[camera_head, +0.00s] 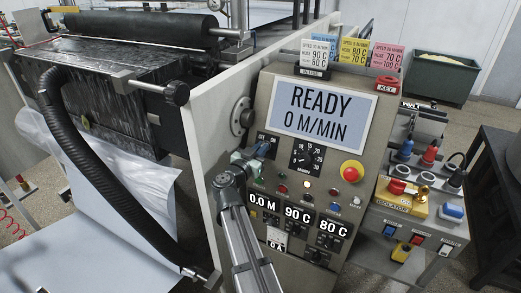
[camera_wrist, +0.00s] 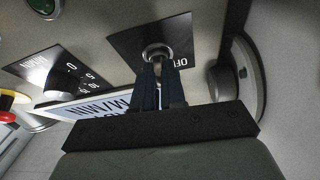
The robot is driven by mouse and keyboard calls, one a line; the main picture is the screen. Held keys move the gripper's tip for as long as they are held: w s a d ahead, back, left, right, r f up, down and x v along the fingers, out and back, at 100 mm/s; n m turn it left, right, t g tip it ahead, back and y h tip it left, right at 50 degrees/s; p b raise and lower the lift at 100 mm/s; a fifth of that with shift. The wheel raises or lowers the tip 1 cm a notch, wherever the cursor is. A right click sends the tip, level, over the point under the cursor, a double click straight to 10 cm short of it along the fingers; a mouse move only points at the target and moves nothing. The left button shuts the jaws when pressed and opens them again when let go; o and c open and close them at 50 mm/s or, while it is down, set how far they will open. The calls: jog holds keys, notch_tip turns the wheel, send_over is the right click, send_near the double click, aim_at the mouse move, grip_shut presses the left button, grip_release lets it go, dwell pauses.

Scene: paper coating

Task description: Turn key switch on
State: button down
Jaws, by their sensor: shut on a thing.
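The key switch (camera_wrist: 157,52) is a round metal lock on a black plate, with an OFF label beside it in the wrist view. In the head view its plate (camera_head: 266,139) sits at the left of the grey control panel, with OFF and ON lettering. My gripper (camera_wrist: 158,70) has its dark fingers close together right at the lock; it also shows in the head view (camera_head: 261,150). It is shut on the key, which the fingers mostly hide. The key's turn angle cannot be made out. The panel display (camera_head: 319,111) reads READY, 0 M/MIN.
A speed dial (camera_head: 305,157) and a red emergency button (camera_head: 352,171) are to the right of the switch. A round metal knob (camera_head: 241,117) stands out close on its left. A red KEY holder (camera_head: 386,86) is at the panel's upper right.

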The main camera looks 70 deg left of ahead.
jog(key=shift+a+r+m+t+h, duration=0.15)
jog(key=shift+m+t+h, duration=0.3)
jog(key=shift+m, duration=0.75)
jog(key=shift+a+r+m+t+h, duration=0.1)
jog(key=shift+m+t+h, duration=0.15)
jog(key=shift+m+h, duration=0.65)
jog(key=shift+m+y, duration=0.25)
jog(key=shift+m, duration=0.25)
jog(key=c, duration=1.2)
grip_release()
jog(key=shift+w+f, duration=0.1)
jog(key=shift+d, duration=0.2)
jog(key=v, duration=1.3)
jog(key=shift+s+d, duration=0.2)
jog(key=shift+s, duration=0.2)
